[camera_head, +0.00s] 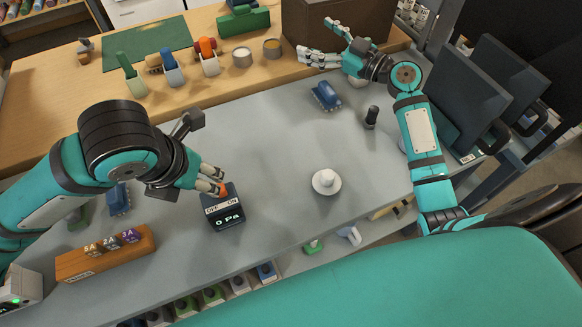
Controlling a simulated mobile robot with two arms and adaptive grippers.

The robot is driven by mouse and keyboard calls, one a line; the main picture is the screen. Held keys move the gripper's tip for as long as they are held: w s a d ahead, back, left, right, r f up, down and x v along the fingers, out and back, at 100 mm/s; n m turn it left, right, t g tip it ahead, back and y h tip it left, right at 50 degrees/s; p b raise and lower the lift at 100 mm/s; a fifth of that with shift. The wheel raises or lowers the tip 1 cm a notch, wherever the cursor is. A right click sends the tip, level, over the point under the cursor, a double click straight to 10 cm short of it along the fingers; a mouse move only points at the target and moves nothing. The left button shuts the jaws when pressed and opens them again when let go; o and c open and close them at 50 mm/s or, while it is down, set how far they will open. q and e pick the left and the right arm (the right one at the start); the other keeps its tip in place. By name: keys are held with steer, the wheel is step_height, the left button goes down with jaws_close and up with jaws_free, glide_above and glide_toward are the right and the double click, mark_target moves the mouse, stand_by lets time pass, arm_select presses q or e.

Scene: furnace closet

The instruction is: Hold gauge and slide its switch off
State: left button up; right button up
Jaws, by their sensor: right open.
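The gauge (225,211) is a dark box on the grey worktop, left of the middle. Its label reads OFF on the left and ON on the right, and its display reads 0 Pa. A small orange part, which looks like the switch (222,189), shows at its upper edge. My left gripper (211,148) is open, its dark finger spread away from the two pale-tipped fingers. Those two tips are at the gauge's upper left edge, close to the orange part; I cannot tell whether they touch. My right gripper (313,38) is open and empty near the wooden bench.
A white round piece on a saucer (326,182) stands right of the gauge. A blue device (326,96) and a dark upright piece (371,117) stand further back. A wooden block with labelled pieces (105,254) lies at the left front. The worktop's middle is clear.

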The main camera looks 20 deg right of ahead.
steer(key=s+a+f+n+g+y, duration=0.45)
steer(key=s+a+f+g, duration=0.35)
steer(key=a+f, duration=0.2)
steer(key=n+g+y, duration=0.1)
steer(key=n+g, duration=0.4)
steer(key=g, duration=0.3)
glide_toward(224, 208)
steer(key=w+d+f, duration=0.3)
steer(key=d, duration=0.4)
steer(key=shift+m, duration=0.25)
steer(key=x, duration=1.7)
steer(key=shift+s+a, duration=0.2)
steer(key=shift+a, duration=0.15)
steer(key=c, duration=1.5)
steer(key=o, duration=0.8)
steer(key=shift+r, duration=0.1)
steer(key=shift+c, duration=0.2)
steer(key=c, duration=0.6)
